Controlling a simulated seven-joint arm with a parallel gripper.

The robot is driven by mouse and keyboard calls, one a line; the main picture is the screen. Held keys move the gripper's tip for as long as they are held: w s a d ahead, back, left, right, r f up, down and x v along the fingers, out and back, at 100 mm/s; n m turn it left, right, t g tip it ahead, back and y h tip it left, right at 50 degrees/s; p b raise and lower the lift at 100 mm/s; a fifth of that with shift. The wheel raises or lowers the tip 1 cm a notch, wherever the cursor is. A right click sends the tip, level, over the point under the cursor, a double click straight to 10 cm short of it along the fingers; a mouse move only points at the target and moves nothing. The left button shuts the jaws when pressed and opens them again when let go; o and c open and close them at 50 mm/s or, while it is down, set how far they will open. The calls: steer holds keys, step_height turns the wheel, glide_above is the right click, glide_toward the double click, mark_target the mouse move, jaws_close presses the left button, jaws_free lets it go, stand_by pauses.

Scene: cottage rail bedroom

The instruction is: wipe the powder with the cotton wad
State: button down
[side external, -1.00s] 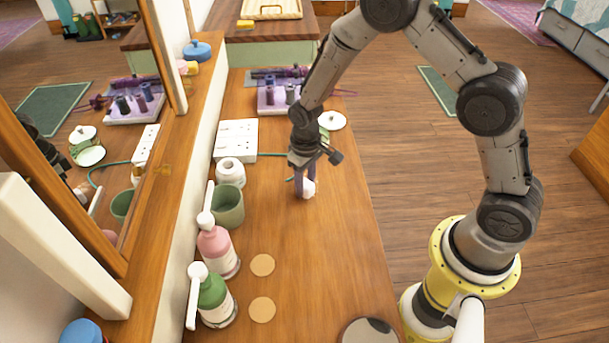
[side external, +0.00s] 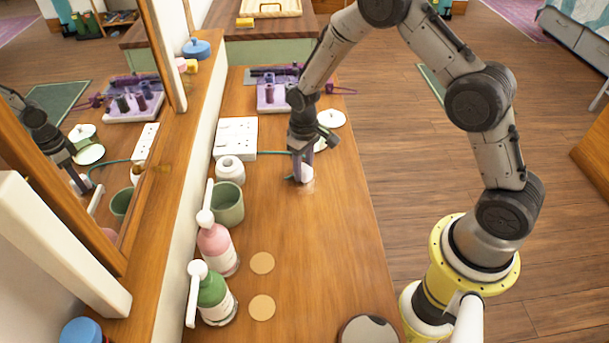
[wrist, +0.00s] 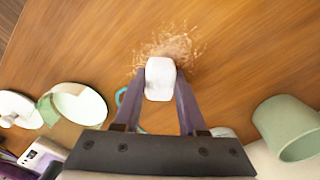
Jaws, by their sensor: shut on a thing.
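My gripper (side external: 301,172) is low over the wooden tabletop, its fingers pointing down. It is shut on a white cotton wad (side external: 307,173). In the wrist view the wad (wrist: 160,78) sits between the two purple fingertips (wrist: 160,85). The powder (wrist: 175,46) is a pale brown, scattered patch on the wood, just beyond the wad, whose edge overlaps it in the picture. In the side view the powder (side external: 306,187) is only a faint patch by the fingertips. I cannot tell whether the wad is pressing on the wood.
A green cup (side external: 228,206), white jar (side external: 230,170) and white socket block (side external: 236,138) stand left of my gripper. Pink (side external: 216,248) and green (side external: 214,298) pump bottles stand nearer. A lilac tray (side external: 270,104) lies behind. The tabletop's right side (side external: 335,235) is clear.

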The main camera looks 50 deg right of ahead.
mark_target(312, 198)
steer(key=shift+w+d+f, duration=0.1)
steer(key=shift+w+d, duration=1.25)
steer(key=shift+d, duration=0.05)
steer(key=shift+s+d, duration=0.5)
steer(key=shift+d, duration=0.05)
steer(key=shift+s+a, duration=3.8)
steer(key=shift+w+d, duration=1.55)
steer(key=shift+w, duration=0.1)
steer(key=shift+w+d, duration=1.6)
steer(key=shift+d, duration=0.05)
steer(key=shift+w+d, duration=0.55)
steer(key=shift+r, duration=0.2)
step_height(312, 198, up, 8)
steer(key=shift+f, duration=0.15)
